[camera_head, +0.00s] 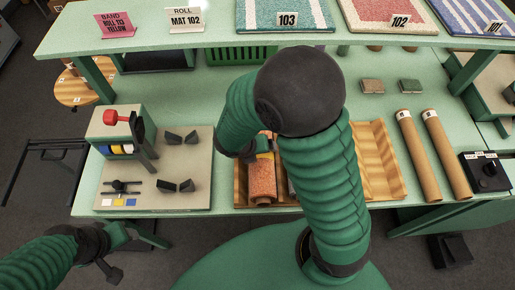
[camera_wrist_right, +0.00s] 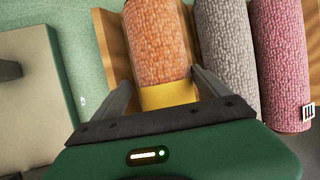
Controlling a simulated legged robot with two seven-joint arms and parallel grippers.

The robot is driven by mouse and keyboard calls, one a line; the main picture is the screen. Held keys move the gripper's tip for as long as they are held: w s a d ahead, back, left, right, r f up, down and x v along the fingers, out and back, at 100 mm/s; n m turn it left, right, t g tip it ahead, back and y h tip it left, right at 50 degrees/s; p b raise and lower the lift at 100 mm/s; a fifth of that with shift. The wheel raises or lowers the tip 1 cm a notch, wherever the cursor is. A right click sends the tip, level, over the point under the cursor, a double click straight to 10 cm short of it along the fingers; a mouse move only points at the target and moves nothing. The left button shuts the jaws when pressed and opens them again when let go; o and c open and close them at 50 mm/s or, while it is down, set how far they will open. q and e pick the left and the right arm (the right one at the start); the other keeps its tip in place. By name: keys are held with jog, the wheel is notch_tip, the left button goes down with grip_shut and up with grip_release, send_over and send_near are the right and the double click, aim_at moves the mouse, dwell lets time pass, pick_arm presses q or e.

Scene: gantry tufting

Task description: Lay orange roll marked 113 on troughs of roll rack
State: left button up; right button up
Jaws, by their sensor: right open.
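The orange roll (camera_head: 262,182) with a yellow band lies in a wooden tray (camera_head: 392,150); its number is not readable. In the right wrist view the orange roll (camera_wrist_right: 157,42) shows its yellow band (camera_wrist_right: 168,95) between my fingers. My right gripper (camera_wrist_right: 162,80) is open, one finger on each side of the roll near the band. In the head view my arm mostly hides it. A beige plate (camera_head: 200,160) left of the tray carries dark angled blocks (camera_head: 176,186) in pairs, apparently the rack troughs, empty. My left gripper (camera_head: 112,262) is low at the left, off the table; its opening is unclear.
A grey roll (camera_wrist_right: 226,50) and a pink roll (camera_wrist_right: 280,60) lie right of the orange one. Two brown tubes (camera_head: 418,155) lie at the right. A shelf sign (camera_head: 115,24) reads "Band roll 113 yellow".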

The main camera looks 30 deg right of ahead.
jog(key=shift+a, duration=0.15)
jog(key=shift+a+r, duration=0.1)
jog(key=shift+r, duration=0.2)
jog(key=p+v, duration=0.4)
jog(key=v, duration=1.2)
jog(key=shift+d+p, duration=0.2)
jog(key=shift+p, duration=0.15)
jog(key=shift+a+r, duration=0.1)
